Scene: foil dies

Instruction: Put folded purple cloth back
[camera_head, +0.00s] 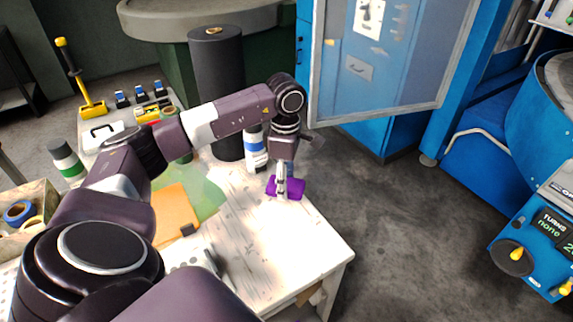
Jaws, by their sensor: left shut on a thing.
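The folded purple cloth (294,188) is at the far right part of the white wooden table (285,243). My left gripper (282,190) points down over it and is shut on it. The fingers hide part of the cloth. I cannot tell whether the cloth rests on the table or is held just above it.
A folded orange cloth (176,213) lies on a green sheet (208,194) left of the gripper. A bottle with a blue band (256,152) and a tall dark cylinder (218,75) stand behind. Blue machines (385,60) stand beyond the table. Open floor lies right.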

